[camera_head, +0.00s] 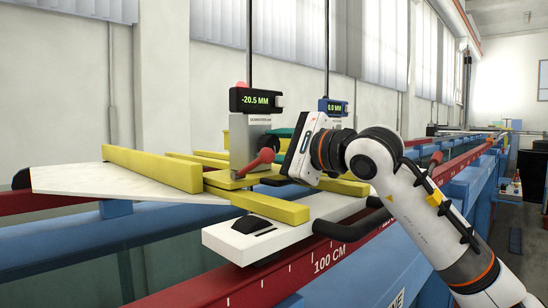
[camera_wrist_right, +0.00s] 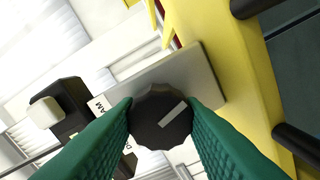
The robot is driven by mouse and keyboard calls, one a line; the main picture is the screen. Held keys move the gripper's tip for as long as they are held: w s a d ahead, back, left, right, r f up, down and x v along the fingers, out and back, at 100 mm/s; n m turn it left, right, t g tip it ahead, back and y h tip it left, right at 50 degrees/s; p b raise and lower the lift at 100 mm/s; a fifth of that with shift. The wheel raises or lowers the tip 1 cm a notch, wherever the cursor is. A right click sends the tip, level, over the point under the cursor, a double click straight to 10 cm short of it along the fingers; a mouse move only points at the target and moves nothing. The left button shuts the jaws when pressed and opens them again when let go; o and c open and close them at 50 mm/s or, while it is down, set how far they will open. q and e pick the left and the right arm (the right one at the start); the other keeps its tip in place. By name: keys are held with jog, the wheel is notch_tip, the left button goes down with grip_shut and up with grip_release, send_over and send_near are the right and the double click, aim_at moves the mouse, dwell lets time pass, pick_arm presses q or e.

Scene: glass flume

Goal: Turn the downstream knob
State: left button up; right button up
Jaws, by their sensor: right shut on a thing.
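The downstream knob (camera_wrist_right: 160,117) is a dark, many-sided knob with a pale bar mark, seen in the right wrist view. My right gripper (camera_wrist_right: 162,108) has its two green ribbed fingers against opposite sides of it, shut on it. The mark slants up to the right. My left gripper is not in view.
A gauge (camera_head: 256,100) reads -20.5 MM; a blue gauge (camera_head: 333,106) behind reads 0.0 MM. A red-knobbed lever (camera_head: 262,158) stands close left of my right gripper. Yellow bars (camera_head: 150,167) and white plates (camera_head: 260,240) lie over the red rails (camera_head: 300,272).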

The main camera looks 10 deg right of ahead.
jog(key=n+b, duration=0.1)
jog(key=n, duration=0.2)
jog(key=shift+f, duration=0.1)
jog(key=n, duration=0.3)
jog(key=shift+n+b, duration=0.3)
jog(key=shift+b, duration=0.05)
jog(key=n, duration=0.3)
jog(key=shift+f+n, duration=0.15)
jog(key=shift+n, duration=1.95)
jog(key=o, duration=1)
jog(key=shift+s+d, duration=0.1)
